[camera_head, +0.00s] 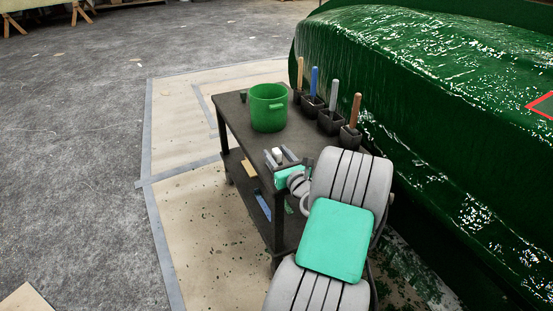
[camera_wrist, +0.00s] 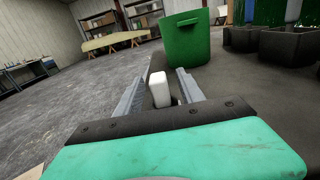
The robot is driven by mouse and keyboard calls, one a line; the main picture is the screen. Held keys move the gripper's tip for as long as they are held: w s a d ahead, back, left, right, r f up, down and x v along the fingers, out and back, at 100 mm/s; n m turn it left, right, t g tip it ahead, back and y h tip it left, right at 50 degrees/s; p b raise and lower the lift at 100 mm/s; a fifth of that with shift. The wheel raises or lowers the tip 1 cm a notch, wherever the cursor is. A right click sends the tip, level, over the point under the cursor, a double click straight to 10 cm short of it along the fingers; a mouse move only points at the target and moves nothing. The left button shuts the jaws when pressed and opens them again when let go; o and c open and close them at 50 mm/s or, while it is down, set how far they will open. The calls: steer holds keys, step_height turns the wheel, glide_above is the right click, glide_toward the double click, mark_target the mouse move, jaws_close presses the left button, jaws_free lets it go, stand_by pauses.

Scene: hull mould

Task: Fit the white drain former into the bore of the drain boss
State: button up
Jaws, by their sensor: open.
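The white drain former (camera_head: 277,154) stands upright near the left edge of the dark cart top. In the wrist view the white former (camera_wrist: 160,90) shows between the two fingers of my gripper (camera_wrist: 157,88), with a gap at its sides. My gripper (camera_head: 279,157) is open around or just behind it in the head view; the exact depth is hard to tell. I cannot make out the drain boss or its bore in either view.
A green bucket (camera_head: 268,108) stands on the dark cart (camera_head: 236,112) beyond my gripper. Several black holders with handled tools, one a black holder (camera_head: 329,122), line the cart's right side. The glossy green hull mould (camera_head: 420,80) rises to the right. Open floor lies left.

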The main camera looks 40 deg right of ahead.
jaws_close()
stand_by(0.6)
